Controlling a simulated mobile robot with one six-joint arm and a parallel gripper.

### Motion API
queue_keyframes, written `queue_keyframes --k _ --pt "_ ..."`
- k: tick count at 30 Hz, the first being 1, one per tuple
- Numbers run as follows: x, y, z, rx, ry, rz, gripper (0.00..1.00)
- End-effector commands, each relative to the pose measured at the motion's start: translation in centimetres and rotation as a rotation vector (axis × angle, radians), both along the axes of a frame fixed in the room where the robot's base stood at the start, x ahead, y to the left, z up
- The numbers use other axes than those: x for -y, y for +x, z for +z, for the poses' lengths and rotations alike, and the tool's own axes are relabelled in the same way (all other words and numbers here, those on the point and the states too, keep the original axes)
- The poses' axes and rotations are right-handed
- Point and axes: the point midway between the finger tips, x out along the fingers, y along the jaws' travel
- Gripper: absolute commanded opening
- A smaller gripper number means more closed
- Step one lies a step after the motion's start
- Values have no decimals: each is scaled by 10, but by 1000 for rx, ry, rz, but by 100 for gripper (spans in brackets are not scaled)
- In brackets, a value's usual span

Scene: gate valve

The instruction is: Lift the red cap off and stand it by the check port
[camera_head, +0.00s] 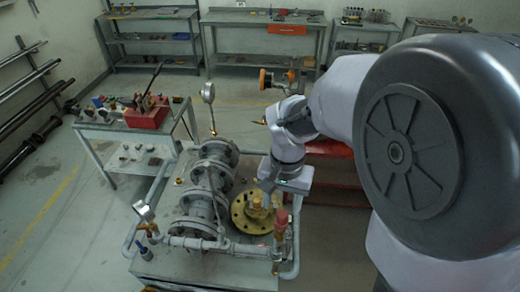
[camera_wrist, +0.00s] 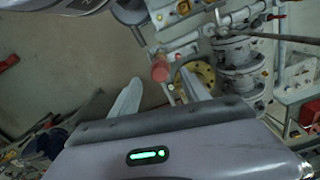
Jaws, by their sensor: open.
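The red cap (camera_head: 281,217) sits upright on a brass fitting (camera_head: 280,238) at the right end of the front pipe, on the grey cart. In the wrist view the red cap (camera_wrist: 160,71) shows between the tips of my two fingers, apart from both. My gripper (camera_wrist: 160,80) is open and empty. In the head view my gripper (camera_head: 267,197) is behind and a little left of the cap, over the brass flange (camera_head: 243,222). I cannot tell for sure which fitting is the check port.
The grey flanged valve (camera_head: 212,185) stands left of my gripper. A gauge (camera_head: 208,93) rises behind it, and another gauge (camera_head: 143,210) stands at the pipe's left end. A side table (camera_head: 118,125) holds a red toolbox (camera_head: 147,112). Benches line the back wall.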

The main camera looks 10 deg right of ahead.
Motion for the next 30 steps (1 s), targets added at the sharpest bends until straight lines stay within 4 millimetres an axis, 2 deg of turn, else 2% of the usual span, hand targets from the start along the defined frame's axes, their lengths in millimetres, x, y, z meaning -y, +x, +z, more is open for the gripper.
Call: queue_keyframes --k 5,11,18,20,27,30 --pt "1 2 -22 -2 0 0 54" --pt "2 7 -59 -1 0 0 54" --pt "2 8 -64 2 0 0 54" --pt "2 8 -64 1 0 0 46" --pt "2 8 -64 1 0 0 0" --pt "2 8 -64 1 0 0 0"
